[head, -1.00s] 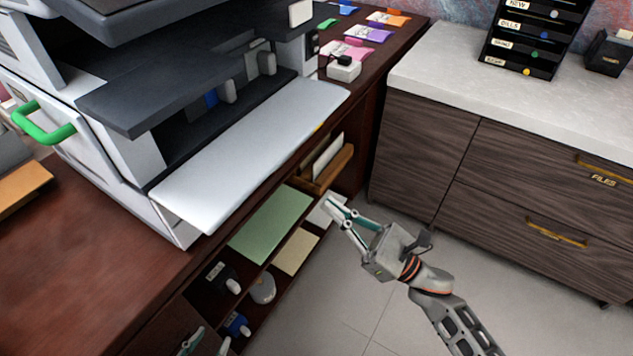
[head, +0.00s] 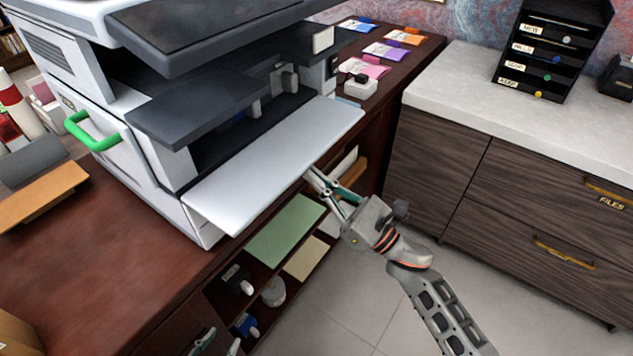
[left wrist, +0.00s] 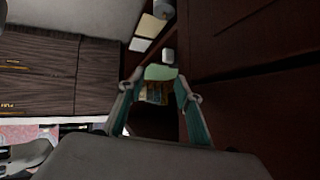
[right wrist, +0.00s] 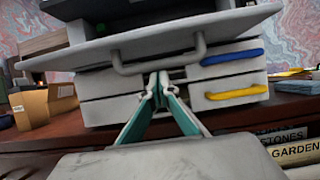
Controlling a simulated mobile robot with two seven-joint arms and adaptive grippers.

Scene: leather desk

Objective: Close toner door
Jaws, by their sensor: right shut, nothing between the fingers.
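The toner door (head: 275,155) is the wide white panel folded down flat at the front of the printer (head: 165,185), open. In the right wrist view the door's edge (right wrist: 115,43) lies above the fingers, with a grey handle (right wrist: 158,62) below it. My right gripper (head: 313,175) is shut and empty, its fingertips close to the door's front edge, low and just outside it. In the right wrist view the fingertips (right wrist: 159,80) are just under the handle; contact cannot be told. My left gripper (head: 213,344) is low at the picture's bottom; its fingers (left wrist: 160,82) are spread and empty.
Below the desk top, shelves hold a green pad (head: 287,230), a stapler and small items. A dark wood cabinet (head: 500,190) stands to the right. A green handle (head: 93,132) is on the printer's left side. Floor is clear between desk and cabinet.

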